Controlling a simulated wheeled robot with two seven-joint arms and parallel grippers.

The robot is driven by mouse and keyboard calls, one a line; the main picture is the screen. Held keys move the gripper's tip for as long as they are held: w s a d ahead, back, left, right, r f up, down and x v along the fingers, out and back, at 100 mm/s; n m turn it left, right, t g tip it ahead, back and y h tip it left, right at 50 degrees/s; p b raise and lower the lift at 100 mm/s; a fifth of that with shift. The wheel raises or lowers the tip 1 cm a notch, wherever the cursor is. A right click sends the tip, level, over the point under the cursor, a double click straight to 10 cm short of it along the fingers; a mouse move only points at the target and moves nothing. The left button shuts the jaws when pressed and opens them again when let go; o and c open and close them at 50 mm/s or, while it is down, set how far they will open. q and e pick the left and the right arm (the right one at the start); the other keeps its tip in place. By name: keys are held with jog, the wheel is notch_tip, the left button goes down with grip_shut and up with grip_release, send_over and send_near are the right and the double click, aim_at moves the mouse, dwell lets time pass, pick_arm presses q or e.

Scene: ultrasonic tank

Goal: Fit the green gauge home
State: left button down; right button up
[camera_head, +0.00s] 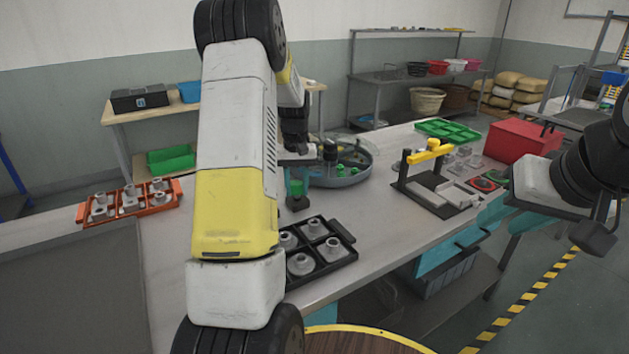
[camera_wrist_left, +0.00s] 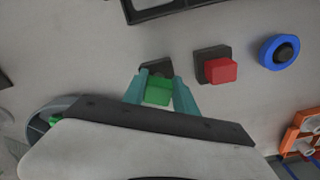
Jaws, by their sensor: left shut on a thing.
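My left gripper (camera_head: 297,180) is shut on the green gauge (camera_wrist_left: 157,92), which shows as a green block between teal fingers in the left wrist view. The gauge is also partly visible below the gripper in the head view (camera_head: 296,187). A small dark block (camera_head: 298,202) stands on the bench just below it, and this dark block shows right beyond the gauge in the wrist view (camera_wrist_left: 156,68). I cannot tell whether gauge and block touch. My right gripper (camera_head: 597,236) is at the right edge, and its fingers are not clear.
A red block in a dark holder (camera_wrist_left: 214,66) and a blue ring (camera_wrist_left: 280,52) stand nearby. A black tray of grey parts (camera_head: 345,233), a round tank (camera_head: 347,182), an orange tray (camera_head: 130,212) and a yellow-topped fixture (camera_head: 428,153) are on the bench.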

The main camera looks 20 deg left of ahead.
pick_arm(q)
jog(key=shift+f, duration=1.1)
dwell(2.4)
jog(key=c, duration=0.9)
grip_release()
notch_tip(320, 180, up, 8)
jog(key=shift+f, duration=0.25)
jog(key=shift+r, duration=0.15)
